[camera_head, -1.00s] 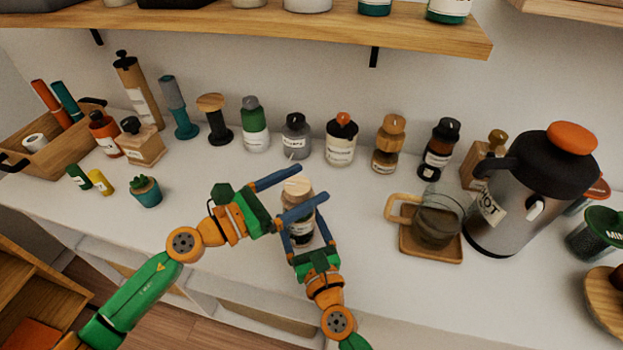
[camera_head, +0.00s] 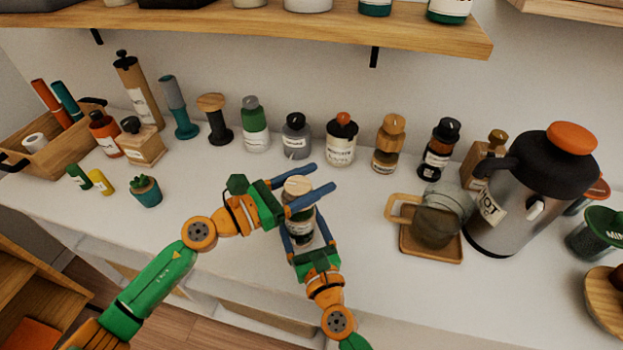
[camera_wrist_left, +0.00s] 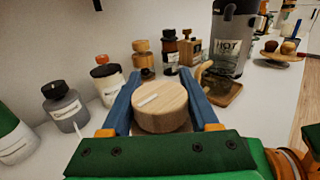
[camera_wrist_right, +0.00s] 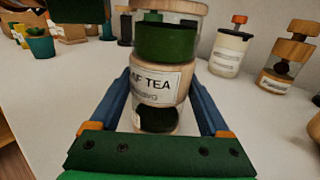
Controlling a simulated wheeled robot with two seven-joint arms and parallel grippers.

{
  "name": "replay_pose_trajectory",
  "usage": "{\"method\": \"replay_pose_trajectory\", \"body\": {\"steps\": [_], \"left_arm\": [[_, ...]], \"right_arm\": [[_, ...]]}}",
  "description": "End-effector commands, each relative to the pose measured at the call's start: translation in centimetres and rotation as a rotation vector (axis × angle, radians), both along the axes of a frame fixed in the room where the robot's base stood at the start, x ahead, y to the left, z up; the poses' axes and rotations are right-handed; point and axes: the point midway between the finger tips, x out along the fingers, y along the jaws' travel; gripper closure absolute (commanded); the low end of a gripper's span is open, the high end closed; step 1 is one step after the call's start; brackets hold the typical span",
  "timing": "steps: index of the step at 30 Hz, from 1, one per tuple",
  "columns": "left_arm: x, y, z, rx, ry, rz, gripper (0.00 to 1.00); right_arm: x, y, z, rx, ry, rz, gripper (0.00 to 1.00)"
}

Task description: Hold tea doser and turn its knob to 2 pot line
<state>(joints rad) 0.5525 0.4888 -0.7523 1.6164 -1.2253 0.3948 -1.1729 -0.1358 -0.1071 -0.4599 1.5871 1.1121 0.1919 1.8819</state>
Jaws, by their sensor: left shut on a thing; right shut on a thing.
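The tea doser (camera_head: 299,226) stands upright on the counter, a jar with a wooden band, a label ending "TEA" (camera_wrist_right: 157,84) and dark leaf low inside. Its round pale wooden knob (camera_wrist_left: 160,108) is on top, with a short white mark (camera_wrist_left: 148,99) toward the upper left in the left wrist view. My left gripper (camera_head: 324,176) is shut on the knob from the left, one finger on each side. My right gripper (camera_head: 304,222) is shut around the doser's body from the front. No pot lines can be read.
A row of jars, including a white one with an orange knob (camera_head: 341,139), stands behind. A glass mug (camera_head: 436,227) on a wooden tray (camera_head: 430,250) and a steel hot-water flask (camera_head: 512,215) stand right. A small potted cactus (camera_head: 147,192) is left. A shelf (camera_head: 250,25) overhangs the back.

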Motion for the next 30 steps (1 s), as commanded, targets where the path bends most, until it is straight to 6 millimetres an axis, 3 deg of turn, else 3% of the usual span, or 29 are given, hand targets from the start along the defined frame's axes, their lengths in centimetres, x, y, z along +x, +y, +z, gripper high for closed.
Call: {"method": "replay_pose_trajectory", "body": {"steps": [18, 30], "left_arm": [[-1.0, -0.4, -0.2, 0.001, 0.001, -0.386, 0.94], [-1.5, -0.3, -0.2, -0.001, 0.001, -0.513, 0.94]], "right_arm": [[0.0, 0.1, 0.0, -0.003, -0.002, 0.002, 1.00], [0.0, 0.1, 0.0, -0.004, -0.002, 0.003, 1.00]]}}
